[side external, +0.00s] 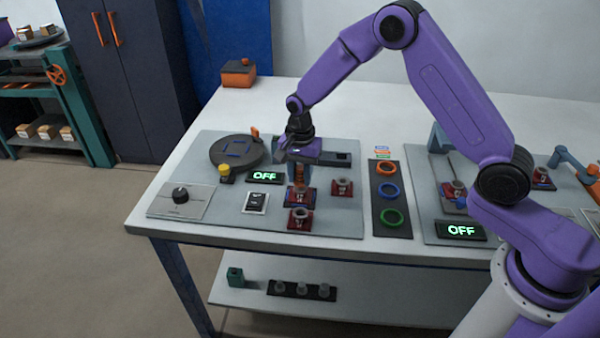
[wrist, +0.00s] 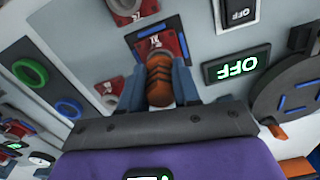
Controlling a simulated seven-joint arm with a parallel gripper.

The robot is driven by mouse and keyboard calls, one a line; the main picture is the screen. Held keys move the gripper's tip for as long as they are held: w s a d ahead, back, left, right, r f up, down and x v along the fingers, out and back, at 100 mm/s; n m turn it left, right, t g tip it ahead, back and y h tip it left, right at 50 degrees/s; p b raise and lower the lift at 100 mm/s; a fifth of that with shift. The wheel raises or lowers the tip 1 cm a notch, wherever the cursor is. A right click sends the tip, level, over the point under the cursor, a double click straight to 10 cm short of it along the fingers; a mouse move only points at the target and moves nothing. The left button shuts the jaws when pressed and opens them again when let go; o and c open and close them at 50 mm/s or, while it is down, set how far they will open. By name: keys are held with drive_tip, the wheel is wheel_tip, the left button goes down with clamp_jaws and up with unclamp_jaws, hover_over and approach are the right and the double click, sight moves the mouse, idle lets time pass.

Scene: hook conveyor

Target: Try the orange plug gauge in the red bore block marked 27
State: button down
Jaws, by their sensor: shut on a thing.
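My gripper (side external: 300,160) is shut on the orange plug gauge (side external: 299,174), which points down from the jaws. In the wrist view the gauge (wrist: 159,80) is a ribbed orange-brown cylinder between my two blue fingers (wrist: 158,88). A red block (side external: 300,197) lies directly beneath it; in the wrist view this block (wrist: 172,43) shows just beyond the gauge's end with a white marking I cannot read. Whether the gauge tip touches or enters its bore is hidden. Two more red blocks stand near, one to the right (side external: 342,187) and one in front (side external: 299,219).
A dark round turntable (side external: 236,151) and a green OFF display (side external: 264,176) stand left of the blocks. A black switch (side external: 256,202) and a yellow button (side external: 225,171) are nearby. A dark panel with orange, blue and green rings (side external: 391,231) is to the right.

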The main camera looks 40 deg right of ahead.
sight(300, 168)
drive_tip(key=shift+f, duration=0.45)
idle(0.6)
drive_tip(key=shift+r, duration=0.15)
idle(0.6)
drive_tip(key=shift+r, duration=2.8)
